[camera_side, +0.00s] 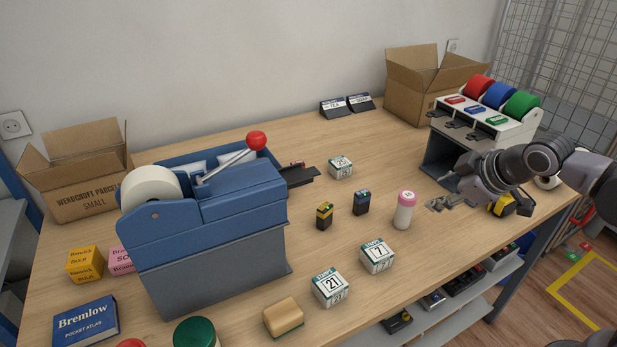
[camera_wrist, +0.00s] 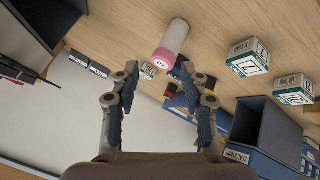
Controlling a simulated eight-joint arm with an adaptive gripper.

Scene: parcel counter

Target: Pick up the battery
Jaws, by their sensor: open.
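Two small battery-like blocks stand on the counter in the side view: a yellow and black one (camera_side: 324,216) and a dark blue one (camera_side: 361,203). I cannot tell which is the battery meant. In the wrist view the blue block (camera_wrist: 177,71) is partly hidden behind the pink cap and a finger, and the yellow and black block (camera_wrist: 170,91) shows beyond it.
A white bottle with a pink cap (camera_side: 404,211) stands between my gripper and the blocks. A blue tape machine (camera_side: 215,230) is left. A roll dispenser (camera_side: 490,122) and yellow-black item (camera_side: 503,205) are right.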

